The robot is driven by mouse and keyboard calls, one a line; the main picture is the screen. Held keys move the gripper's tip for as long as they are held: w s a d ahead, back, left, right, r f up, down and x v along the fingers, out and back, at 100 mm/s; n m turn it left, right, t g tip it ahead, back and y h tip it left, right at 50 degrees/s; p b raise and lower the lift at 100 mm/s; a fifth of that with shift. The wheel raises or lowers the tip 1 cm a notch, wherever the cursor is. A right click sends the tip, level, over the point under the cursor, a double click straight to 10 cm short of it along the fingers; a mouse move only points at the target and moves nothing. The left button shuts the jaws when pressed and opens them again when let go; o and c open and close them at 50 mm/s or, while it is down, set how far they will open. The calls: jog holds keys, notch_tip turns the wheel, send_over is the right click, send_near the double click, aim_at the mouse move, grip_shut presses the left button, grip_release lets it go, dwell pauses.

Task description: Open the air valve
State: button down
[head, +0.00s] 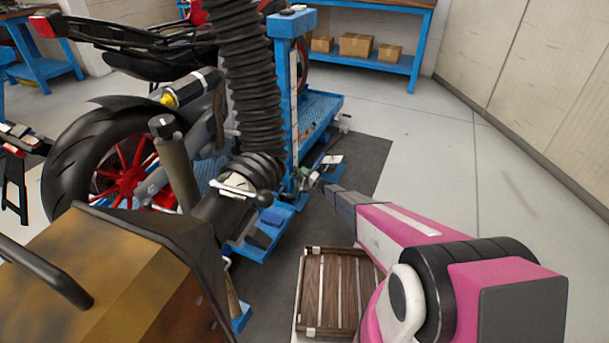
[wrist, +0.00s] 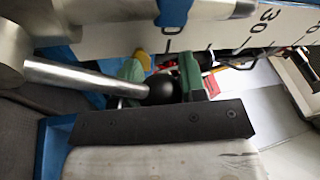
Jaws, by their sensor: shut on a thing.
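In the wrist view, a bright metal lever (wrist: 85,78) runs from a grey round body (wrist: 22,35) at the upper left to a black ball knob (wrist: 162,89). My gripper (wrist: 161,82) has its green fingertips on either side of the knob and is shut on it. In the head view, my gripper (head: 306,180) is at the foot of the blue post (head: 284,110), end of my pink arm. The knob it holds is too small to make out there. The valve's inside and exact lever angle cannot be told.
A black ribbed hose (head: 248,85) ends in a nozzle with a silver, ball-ended lever (head: 238,188), left of my gripper. A motorcycle wheel (head: 118,172) stands further left. A wooden crate (head: 340,290) lies below my arm. The floor at right is clear.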

jog(key=shift+s+a+r+n+g+y, duration=0.1)
jog(key=shift+s+r+n+g+y, duration=0.15)
jog(key=shift+s+n, duration=0.25)
jog(key=shift+s+a+r+n+g+y, duration=0.15)
jog(key=shift+s+r+n, duration=0.15)
jog(key=shift+n, duration=0.4)
jog(key=c, duration=0.7)
grip_release()
jog(key=shift+f, duration=0.1)
jog(key=shift+d, duration=0.1)
jog(key=shift+s+d+f, duration=0.1)
jog(key=shift+d, duration=0.1)
jog(key=v, duration=1)
